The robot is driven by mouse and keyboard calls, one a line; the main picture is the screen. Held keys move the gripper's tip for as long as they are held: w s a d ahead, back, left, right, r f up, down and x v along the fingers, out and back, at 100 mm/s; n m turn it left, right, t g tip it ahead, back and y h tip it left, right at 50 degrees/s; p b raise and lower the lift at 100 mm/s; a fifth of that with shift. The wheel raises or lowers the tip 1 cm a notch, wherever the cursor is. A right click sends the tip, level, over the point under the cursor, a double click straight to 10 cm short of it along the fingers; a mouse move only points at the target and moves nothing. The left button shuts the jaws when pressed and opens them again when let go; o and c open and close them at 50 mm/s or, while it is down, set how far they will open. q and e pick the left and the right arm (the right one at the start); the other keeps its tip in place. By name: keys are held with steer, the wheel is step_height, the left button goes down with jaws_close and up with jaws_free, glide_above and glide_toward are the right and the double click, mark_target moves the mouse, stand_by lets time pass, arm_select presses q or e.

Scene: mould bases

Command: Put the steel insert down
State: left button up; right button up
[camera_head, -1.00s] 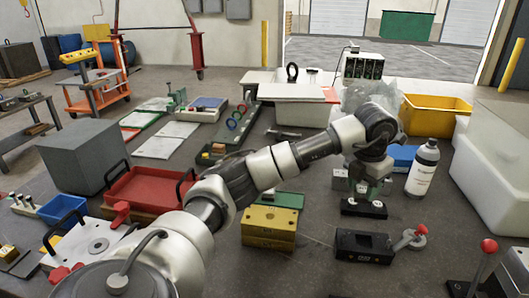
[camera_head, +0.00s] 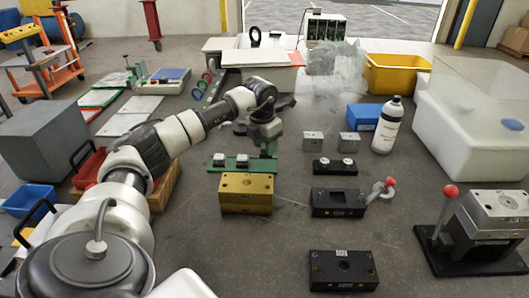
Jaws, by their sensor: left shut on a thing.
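My left gripper (camera_head: 268,150) is shut, pointing down over the right end of a green plate (camera_head: 262,166). The steel insert in its fingers is too small and covered to make out. I cannot tell whether it touches the plate. The green plate carries two small pale pieces and lies behind a brass-coloured block (camera_head: 246,193). Two loose grey steel blocks (camera_head: 312,141) (camera_head: 349,143) stand on the table to the right of the gripper. My right gripper is not in view.
A black plate with two studs (camera_head: 335,167), a black base with a cavity (camera_head: 337,203) and a black block (camera_head: 343,270) stand to the right. The table's front middle is clear.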

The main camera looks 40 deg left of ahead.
mark_target(265, 155)
arm_select(q)
step_height(265, 155, down, 4)
steer(key=shift+a+r+p, duration=0.1)
steer(key=shift+r+p, duration=0.05)
steer(key=shift+p, duration=0.3)
steer(key=shift+f, duration=0.25)
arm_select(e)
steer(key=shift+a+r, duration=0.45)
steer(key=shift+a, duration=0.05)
arm_select(q)
steer(key=shift+f, duration=0.15)
steer(key=o, duration=1.1)
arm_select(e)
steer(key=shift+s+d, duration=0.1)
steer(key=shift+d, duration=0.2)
